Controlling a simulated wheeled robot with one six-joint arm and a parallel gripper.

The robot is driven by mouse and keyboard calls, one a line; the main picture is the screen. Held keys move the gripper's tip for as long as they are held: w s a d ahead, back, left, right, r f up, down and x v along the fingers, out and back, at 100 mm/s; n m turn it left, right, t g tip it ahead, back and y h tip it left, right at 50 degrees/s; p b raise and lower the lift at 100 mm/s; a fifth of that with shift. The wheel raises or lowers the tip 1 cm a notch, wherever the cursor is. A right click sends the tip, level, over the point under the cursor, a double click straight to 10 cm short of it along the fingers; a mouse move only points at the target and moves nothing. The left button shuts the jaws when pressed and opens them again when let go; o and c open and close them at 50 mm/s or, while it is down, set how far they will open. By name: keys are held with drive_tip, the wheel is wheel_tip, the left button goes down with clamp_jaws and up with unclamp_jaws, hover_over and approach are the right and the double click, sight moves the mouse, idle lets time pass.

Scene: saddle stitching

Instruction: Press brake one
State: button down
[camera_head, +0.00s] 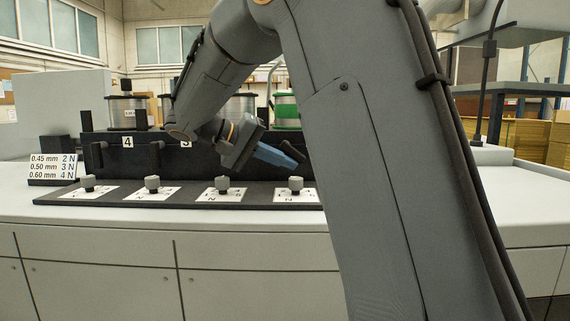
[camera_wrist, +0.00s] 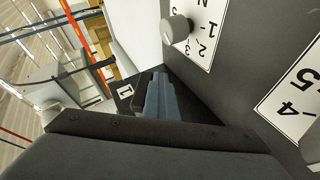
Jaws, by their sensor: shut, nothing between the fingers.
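My gripper (camera_head: 285,157) has blue fingers, closed and empty, pointing right and slightly down above the right part of the black brake panel. In the wrist view the shut blue fingers (camera_wrist: 160,80) are in front of the dark panel, just right of a white label "1" (camera_wrist: 126,91). I cannot tell whether they touch anything. A grey knob (camera_wrist: 175,28) on a white scale card is above the fingers there. In the head view the rightmost visible knob (camera_head: 296,184) stands below my gripper. A brake part by label 1 cannot be made out; my arm hides the area right of there.
More knobs (camera_head: 152,184) on scale cards line the front strip. Wire spools (camera_head: 126,110) stand behind the black block, one green (camera_head: 287,110). A sign (camera_head: 53,168) lists wire sizes and newtons at left. The pale machine top (camera_head: 50,207) is clear in front.

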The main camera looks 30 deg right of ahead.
drive_tip(key=shift+r, duration=0.5)
drive_tip(key=shift+w+a+r, duration=0.15)
drive_tip(key=shift+a+r, duration=0.05)
drive_tip(key=shift+a, duration=0.25)
drive_tip(key=b+v, duration=0.1)
drive_tip(key=v, duration=0.5)
drive_tip(key=shift+a+f, duration=0.15)
drive_tip(key=shift+a, duration=0.3)
